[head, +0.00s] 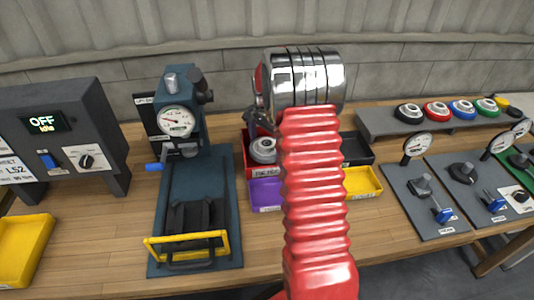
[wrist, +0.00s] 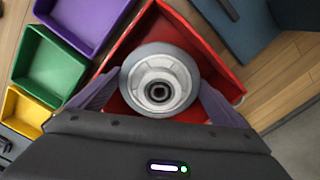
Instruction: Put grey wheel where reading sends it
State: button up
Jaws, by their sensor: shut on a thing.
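The grey wheel (wrist: 160,80) has a pale metal hub and sits between the two fingers of my gripper (wrist: 158,98), which is shut on it. In the wrist view it is over the red bin (wrist: 222,78); whether it touches the floor of the bin I cannot tell. In the head view the wheel (head: 263,150) shows at the red bin (head: 245,160), with my arm hiding part of that area. The test press (head: 190,190) has a dial gauge (head: 176,121), whose reading is too small to make out. The bin's label is not legible.
Purple (head: 266,194) and yellow (head: 362,182) bins stand near the red one; a green bin (wrist: 50,65) shows in the wrist view. A control box (head: 60,135) at left reads "OFF, Idle". Several coloured wheels (head: 437,110) sit on a rack at right.

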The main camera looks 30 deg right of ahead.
aim_at(266, 153)
jog(key=shift+f, duration=1.9)
jog(key=o, duration=1)
notch_tip(266, 153, up, 12)
jog(key=shift+r, duration=0.1)
jog(key=shift+s, duration=0.1)
